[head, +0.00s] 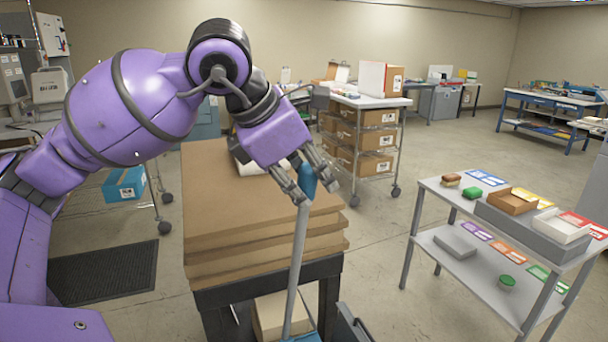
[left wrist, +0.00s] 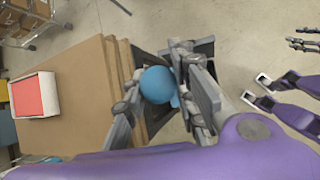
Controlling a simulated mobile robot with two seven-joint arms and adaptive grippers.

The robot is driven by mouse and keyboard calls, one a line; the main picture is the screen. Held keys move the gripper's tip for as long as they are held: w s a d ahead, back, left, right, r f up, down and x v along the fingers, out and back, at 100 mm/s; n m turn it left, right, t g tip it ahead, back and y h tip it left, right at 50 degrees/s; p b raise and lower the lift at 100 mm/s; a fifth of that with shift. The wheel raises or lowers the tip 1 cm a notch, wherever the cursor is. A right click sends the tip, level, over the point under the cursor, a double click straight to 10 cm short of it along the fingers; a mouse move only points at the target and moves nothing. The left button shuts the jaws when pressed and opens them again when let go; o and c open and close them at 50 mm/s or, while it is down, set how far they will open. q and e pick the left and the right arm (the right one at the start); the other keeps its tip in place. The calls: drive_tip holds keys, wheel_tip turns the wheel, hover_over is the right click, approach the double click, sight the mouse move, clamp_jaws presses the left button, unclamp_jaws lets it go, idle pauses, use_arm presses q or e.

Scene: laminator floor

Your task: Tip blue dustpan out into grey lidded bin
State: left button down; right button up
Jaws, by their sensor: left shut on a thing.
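My left gripper (head: 316,190) is shut on the blue grip of the blue dustpan (head: 308,178). A long grey pole runs down from the grip, slightly tilted. A bit of the blue pan shows at the bottom edge of the head view; its contents are out of sight. In the left wrist view the round blue end of the grip (left wrist: 157,85) sits between the fingers. A dark grey panel (head: 352,326) at the bottom edge may be part of the grey lidded bin; I cannot tell. My right gripper (left wrist: 305,38) shows at the left wrist view's right edge, its fingers apart and empty.
A stack of brown cardboard sheets (head: 225,215) on a dark stand is just left of the pole. A grey two-shelf cart (head: 440,192) with small boxes and cards stands at the right. A dark floor mat (head: 105,272) lies at the left. Open floor lies between stack and cart.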

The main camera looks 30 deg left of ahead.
use_arm(q)
drive_tip(key=shift+t+y, duration=0.3)
drive_tip(key=shift+s+d, duration=0.9)
drive_tip(key=shift+d, duration=0.2)
drive_tip(key=shift+s+d, duration=0.9)
drive_tip(key=shift+d, duration=0.2)
use_arm(e)
drive_tip(key=shift+r, duration=0.1)
use_arm(q)
drive_tip(key=shift+a, duration=0.1)
drive_tip(key=shift+w+a+r+b, duration=0.1)
drive_tip(key=shift+w+a+b, duration=0.1)
drive_tip(key=shift+w+a, duration=0.6)
drive_tip(key=shift+w+a+r+b, duration=0.1)
drive_tip(key=shift+w+a+b, duration=0.1)
drive_tip(key=shift+w+a, duration=0.55)
use_arm(e)
drive_tip(key=shift+s+f, duration=0.7)
drive_tip(key=shift+f, duration=0.1)
use_arm(q)
drive_tip(key=shift+s+a, duration=0.15)
